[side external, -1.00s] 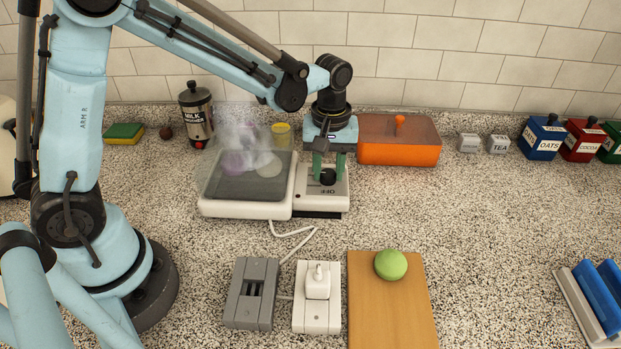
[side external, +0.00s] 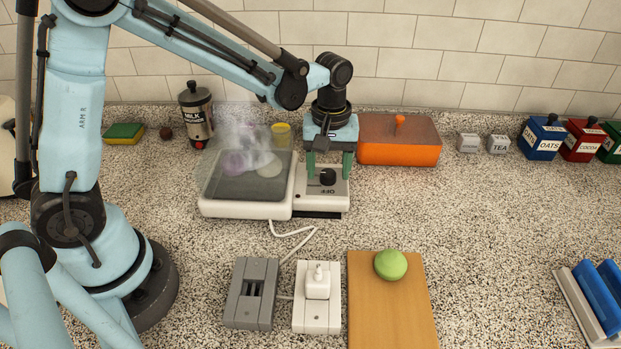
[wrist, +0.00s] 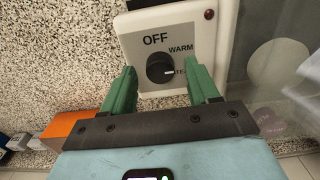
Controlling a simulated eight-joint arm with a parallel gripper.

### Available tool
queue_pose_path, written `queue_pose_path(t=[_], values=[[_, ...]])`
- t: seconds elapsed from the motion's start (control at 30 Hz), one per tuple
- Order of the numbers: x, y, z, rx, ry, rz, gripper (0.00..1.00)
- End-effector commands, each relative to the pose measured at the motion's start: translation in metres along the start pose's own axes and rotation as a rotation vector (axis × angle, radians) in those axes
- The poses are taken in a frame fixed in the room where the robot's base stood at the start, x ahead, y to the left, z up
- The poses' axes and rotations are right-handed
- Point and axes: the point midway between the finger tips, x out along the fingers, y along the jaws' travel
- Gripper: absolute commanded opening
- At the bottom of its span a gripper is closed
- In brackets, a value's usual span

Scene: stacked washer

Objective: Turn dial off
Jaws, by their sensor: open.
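The black round dial (side external: 328,177) sits on the white control panel at the right of a white steamer-like appliance (side external: 245,208). In the wrist view the dial (wrist: 158,67) shows a white mark pointing right, toward a partly hidden label beginning "TE" or "STE". The panel (wrist: 150,20) also reads "OFF" at upper left of the dial and "WARM" at upper right. My gripper (side external: 329,172) is open above the panel, its green fingers on either side of the dial with gaps between. In the wrist view the gripper (wrist: 160,70) holds nothing.
A clear steamy cover (side external: 222,160) stands over the appliance's dark plate, left of my gripper. An orange box (side external: 400,152) stands close at right. A cutting board (side external: 390,310) with a green ball (side external: 390,265) and socket blocks (side external: 317,312) lie in front.

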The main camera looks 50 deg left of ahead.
Motion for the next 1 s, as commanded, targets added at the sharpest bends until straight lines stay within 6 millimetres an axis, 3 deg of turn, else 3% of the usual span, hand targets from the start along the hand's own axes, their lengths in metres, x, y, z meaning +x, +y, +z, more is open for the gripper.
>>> queue_pose_path(t=[0.6,0.8,1.0], values=[[-0.094,0.000,0.000,0.000,0.000,0.000,0.60],[-0.113,0.000,0.000,-0.001,0.000,0.000,0.60],[-0.118,0.000,0.000,-0.001,0.000,0.000,0.60]])
